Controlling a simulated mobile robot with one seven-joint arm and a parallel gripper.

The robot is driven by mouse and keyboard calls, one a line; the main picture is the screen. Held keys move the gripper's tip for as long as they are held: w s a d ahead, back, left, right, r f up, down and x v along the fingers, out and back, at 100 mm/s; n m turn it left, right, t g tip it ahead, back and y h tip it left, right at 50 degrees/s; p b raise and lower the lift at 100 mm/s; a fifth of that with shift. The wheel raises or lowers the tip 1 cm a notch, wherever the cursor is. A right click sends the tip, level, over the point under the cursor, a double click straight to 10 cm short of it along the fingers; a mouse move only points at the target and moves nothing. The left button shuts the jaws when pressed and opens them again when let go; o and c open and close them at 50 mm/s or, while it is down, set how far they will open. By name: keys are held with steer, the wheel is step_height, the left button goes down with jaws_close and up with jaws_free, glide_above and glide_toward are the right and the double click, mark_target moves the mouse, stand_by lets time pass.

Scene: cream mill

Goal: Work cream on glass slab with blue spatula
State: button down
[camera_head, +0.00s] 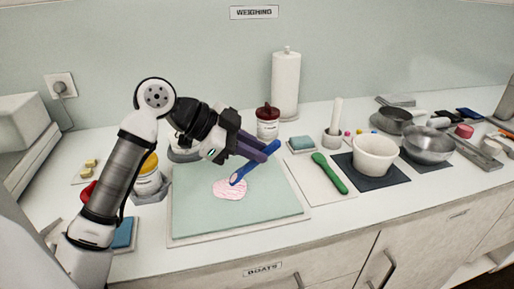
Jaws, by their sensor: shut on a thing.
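The blue spatula (262,158) is held tilted, its lower end down at the pink cream patch. My gripper (264,152) is shut on the spatula's upper part, above the slab. The cream (228,192) lies as a pale pink patch with streaks near the middle of the slab. The spatula's tip seems to touch the cream's upper edge, though contact is hard to confirm. The pale green glass slab (198,222) lies flat on the counter in front of my arm.
A green spatula (329,172) lies on a pale mat right of the slab. A white bowl (375,151), a metal bowl (429,147) and a mortar (333,137) stand farther right. A red-lidded jar (268,125) and paper roll (285,85) stand behind; a yellow-lidded jar (148,181) stands left.

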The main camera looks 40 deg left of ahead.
steer(key=shift+f+b, duration=0.65)
steer(key=shift+f, duration=0.15)
stand_by(1.6)
steer(key=shift+s, duration=0.15)
steer(key=shift+b, duration=0.6)
stand_by(3.2)
steer(key=shift+r+p, duration=2.05)
steer(key=shift+r, duration=0.95)
